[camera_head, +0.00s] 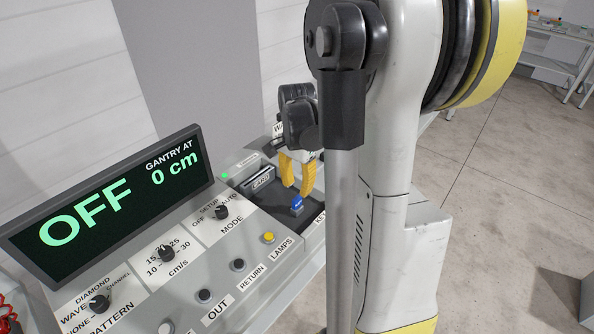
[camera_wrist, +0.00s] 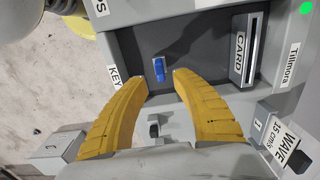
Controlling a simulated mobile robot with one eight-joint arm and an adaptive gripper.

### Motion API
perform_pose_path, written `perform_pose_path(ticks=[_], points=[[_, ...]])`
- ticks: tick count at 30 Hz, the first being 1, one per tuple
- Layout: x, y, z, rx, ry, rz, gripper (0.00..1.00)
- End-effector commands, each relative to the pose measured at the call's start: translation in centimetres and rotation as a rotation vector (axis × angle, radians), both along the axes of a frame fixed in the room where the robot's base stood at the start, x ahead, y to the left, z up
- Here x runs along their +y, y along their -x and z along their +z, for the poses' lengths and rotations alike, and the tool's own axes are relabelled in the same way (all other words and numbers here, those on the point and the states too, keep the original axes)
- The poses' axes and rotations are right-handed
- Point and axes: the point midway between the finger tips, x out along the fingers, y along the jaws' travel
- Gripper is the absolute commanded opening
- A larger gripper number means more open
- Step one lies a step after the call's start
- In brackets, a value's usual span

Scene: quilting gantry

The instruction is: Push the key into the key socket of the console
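The blue key (camera_head: 297,204) is in the dark recessed tray (camera_head: 268,195) of the console (camera_head: 190,275). In the wrist view the key (camera_wrist: 158,68) shows just beyond my yellow fingertips, in line with the gap between them. My gripper (camera_head: 296,189) is open and empty, with its fingers pointing down towards the tray. A KEY label (camera_wrist: 115,78) sits at the tray's edge. A small dark fitting (camera_wrist: 153,129) shows between my fingers; I cannot tell whether it is the key socket.
A slot marked CARD (camera_wrist: 249,48) stands beside the key in the tray. The console carries several knobs and buttons, and a display (camera_head: 110,200) reading OFF and GANTRY AT 0 cm. My arm hides the console's right side in the head view. Open floor (camera_head: 480,190) lies to the right.

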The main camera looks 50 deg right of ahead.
Motion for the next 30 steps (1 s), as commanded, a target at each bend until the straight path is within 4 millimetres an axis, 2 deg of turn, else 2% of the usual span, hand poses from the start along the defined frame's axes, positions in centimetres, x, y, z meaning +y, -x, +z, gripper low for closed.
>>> perform_pose_path(ticks=[1,6,12,30], points=[[0.0,0.1,1.2,0.000,0.000,0.000,0.32],[0.0,0.1,4.8,0.000,0.000,0.000,0.32],[0.0,0.0,7.2,0.000,0.000,0.000,0.32],[0.0,0.0,7.7,0.000,0.000,0.000,0.32]])
